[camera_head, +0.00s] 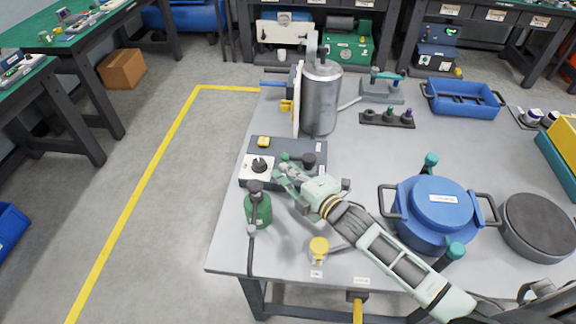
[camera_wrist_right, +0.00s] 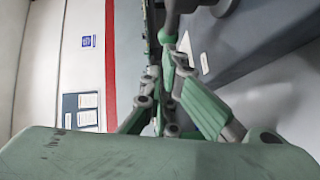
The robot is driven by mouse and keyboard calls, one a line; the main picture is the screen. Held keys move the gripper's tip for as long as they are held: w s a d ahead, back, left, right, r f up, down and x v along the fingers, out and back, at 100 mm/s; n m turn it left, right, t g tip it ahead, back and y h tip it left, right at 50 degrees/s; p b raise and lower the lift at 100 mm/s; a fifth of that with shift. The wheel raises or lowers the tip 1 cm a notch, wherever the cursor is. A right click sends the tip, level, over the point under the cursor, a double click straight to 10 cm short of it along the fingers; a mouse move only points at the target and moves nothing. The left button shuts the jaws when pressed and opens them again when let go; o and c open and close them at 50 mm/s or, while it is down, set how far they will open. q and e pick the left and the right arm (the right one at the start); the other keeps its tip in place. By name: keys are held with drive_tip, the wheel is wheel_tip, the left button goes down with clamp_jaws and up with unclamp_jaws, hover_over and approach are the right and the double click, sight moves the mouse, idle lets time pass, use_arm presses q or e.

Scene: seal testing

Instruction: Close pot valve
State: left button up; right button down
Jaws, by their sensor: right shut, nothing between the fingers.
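The tall silver pot (camera_head: 320,95) stands at the back left of the grey table, behind a dark control box (camera_head: 315,180). The box has a black rotary knob (camera_head: 261,165) on a white plate, a yellow button (camera_head: 263,141) and a dark round fitting (camera_head: 308,159). My right gripper (camera_head: 281,168) is shut and empty, just above the box between the knob and the fitting. In the wrist view its fingers (camera_wrist_right: 167,45) come together near a dark stem; I cannot tell whether they touch it. I cannot tell which part is the pot valve. My left gripper is out of view.
A green bottle (camera_head: 258,210) with a black hose stands left of my gripper. A blue pot (camera_head: 437,210) with teal knobs and a dark round lid (camera_head: 538,226) are at the right. A yellow-topped item (camera_head: 319,246) is near the front edge.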

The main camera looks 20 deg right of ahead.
drive_tip(key=shift+w+d+f, duration=0.15)
drive_tip(key=shift+w+d, duration=0.15)
drive_tip(key=shift+w, duration=0.3)
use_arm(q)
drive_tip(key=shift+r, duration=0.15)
